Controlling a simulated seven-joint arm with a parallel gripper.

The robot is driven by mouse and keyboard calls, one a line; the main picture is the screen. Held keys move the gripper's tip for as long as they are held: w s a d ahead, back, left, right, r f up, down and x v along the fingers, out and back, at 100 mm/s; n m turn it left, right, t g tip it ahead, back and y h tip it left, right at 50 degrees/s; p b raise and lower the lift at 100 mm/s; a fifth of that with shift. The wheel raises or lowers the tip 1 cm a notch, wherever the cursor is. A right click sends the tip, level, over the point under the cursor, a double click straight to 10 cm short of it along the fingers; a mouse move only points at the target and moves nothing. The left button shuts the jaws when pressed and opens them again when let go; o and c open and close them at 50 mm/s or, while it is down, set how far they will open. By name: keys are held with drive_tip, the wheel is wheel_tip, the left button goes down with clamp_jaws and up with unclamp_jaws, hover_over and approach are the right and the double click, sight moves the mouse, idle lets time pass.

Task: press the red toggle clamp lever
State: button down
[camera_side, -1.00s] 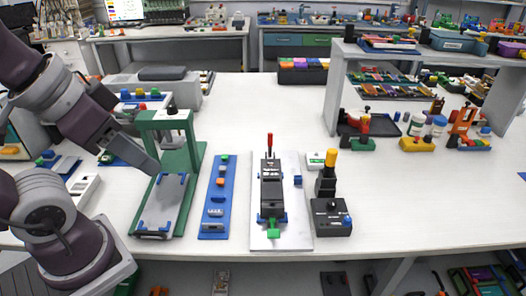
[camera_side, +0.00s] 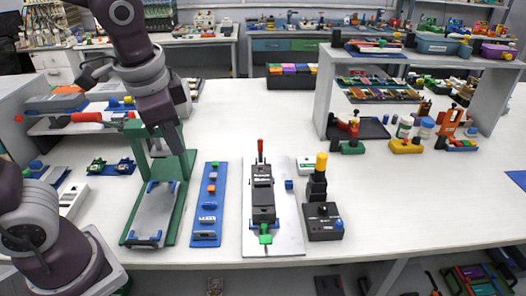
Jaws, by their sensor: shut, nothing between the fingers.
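A red upright lever (camera_side: 260,147) stands at the back of a black clamp block (camera_side: 263,195) on a pale plate (camera_side: 288,225). A second red handle (camera_side: 88,117) lies nearly level at the left, behind the green press stand (camera_side: 187,165). I cannot tell for sure which one is the toggle clamp lever. My gripper (camera_side: 184,172) is shut and empty. It points down at the green stand, over the back of its grey bed, and hides part of the stand. It is apart from both red levers; whether it touches the stand is unclear.
A blue strip (camera_side: 207,230) with small parts lies between the stand and the pale plate. A black box (camera_side: 325,228) with a yellow-topped post (camera_side: 321,162) stands right of the plate. A grey shelf (camera_side: 325,90) is at the back right. The table's right front is clear.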

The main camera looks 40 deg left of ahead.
sight(261, 146)
drive_tip(key=w+f+m+y, duration=0.3)
drive_tip(key=w+f+m, duration=0.2)
drive_tip(key=w, duration=0.2)
drive_tip(key=w+f+m+t+y, duration=0.1)
drive_tip(key=w+f+m+y, duration=0.3)
drive_tip(key=w+f+m, duration=0.1)
drive_tip(key=w+f+m+t+y, duration=0.1)
drive_tip(key=w+f+m+y, duration=0.2)
drive_tip(key=w+f+m, duration=0.2)
drive_tip(key=shift+w+d+f+y, duration=0.2)
drive_tip(key=shift+w+f, duration=0.45)
drive_tip(key=shift+w, duration=0.25)
drive_tip(key=shift+w+d+f+y, duration=0.2)
drive_tip(key=shift+w+f, duration=0.4)
drive_tip(key=shift+w, duration=0.3)
drive_tip(key=w+d+f+m+t, duration=0.1)
drive_tip(key=m, duration=0.1)
drive_tip(key=w+d+f+m+t, duration=0.1)
drive_tip(key=t, duration=0.1)
drive_tip(key=w+d+f+m+t, duration=0.1)
drive_tip(key=m, duration=0.1)
drive_tip(key=shift+w+d+f+m+y, duration=0.1)
drive_tip(key=shift+w+d+m+y, duration=0.2)
drive_tip(key=shift+y, duration=0.1)
drive_tip(key=x, duration=1.4)
drive_tip(key=shift+a, duration=0.1)
drive_tip(key=shift+w+r, duration=0.1)
drive_tip(key=shift+r, duration=0.1)
